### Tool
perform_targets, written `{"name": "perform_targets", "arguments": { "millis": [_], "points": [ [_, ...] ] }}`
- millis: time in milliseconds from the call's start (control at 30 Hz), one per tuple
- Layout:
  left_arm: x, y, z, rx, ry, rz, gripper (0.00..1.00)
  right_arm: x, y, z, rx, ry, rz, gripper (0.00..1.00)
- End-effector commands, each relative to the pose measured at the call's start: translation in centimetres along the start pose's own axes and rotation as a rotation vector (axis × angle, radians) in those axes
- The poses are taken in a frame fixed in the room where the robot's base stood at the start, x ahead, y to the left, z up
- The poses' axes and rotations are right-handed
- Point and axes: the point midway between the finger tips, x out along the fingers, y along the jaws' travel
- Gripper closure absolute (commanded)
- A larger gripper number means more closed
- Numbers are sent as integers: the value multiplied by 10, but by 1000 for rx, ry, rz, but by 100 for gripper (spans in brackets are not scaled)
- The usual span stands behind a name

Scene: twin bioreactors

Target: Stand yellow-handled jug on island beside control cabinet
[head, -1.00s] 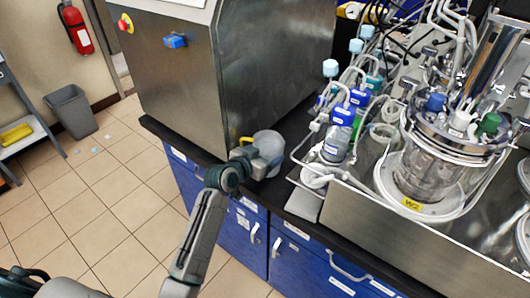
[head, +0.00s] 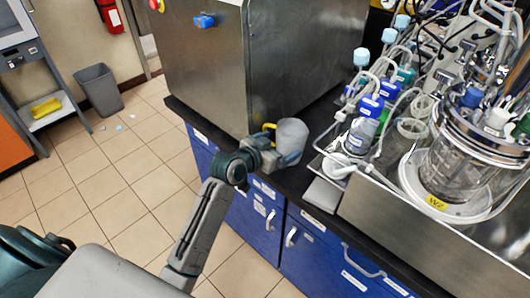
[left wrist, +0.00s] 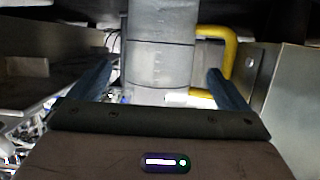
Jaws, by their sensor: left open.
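The jug (head: 291,137) is a pale, translucent vessel with a yellow handle (head: 268,127). In the head view it stands upright on the black island top (head: 322,165), beside the steel control cabinet (head: 222,85). My left gripper (head: 272,158) is at the jug's near side, low by the counter edge, and partly covers it. In the left wrist view the graduated jug (left wrist: 160,65) lies between the open fingers (left wrist: 160,85), with the yellow handle towards the right finger. Visible gaps separate the fingers from the jug's body. My right gripper is out of view.
A steel tray with bottles (head: 372,120), tubing and a glass reactor (head: 458,160) stands right of the jug. A flat grey pad (head: 323,195) lies near the counter edge.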

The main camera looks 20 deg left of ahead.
Motion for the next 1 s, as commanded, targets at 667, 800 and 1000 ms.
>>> {"name": "perform_targets", "arguments": {
  "millis": [667,800,1000],
  "points": [
    [-74,0,0,1,0,1,3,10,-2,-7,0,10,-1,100],
    [-73,0,0,1,0,1,3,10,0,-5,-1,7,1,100],
    [-74,1,2,0,-7,0,3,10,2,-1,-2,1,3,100]
  ]
}}
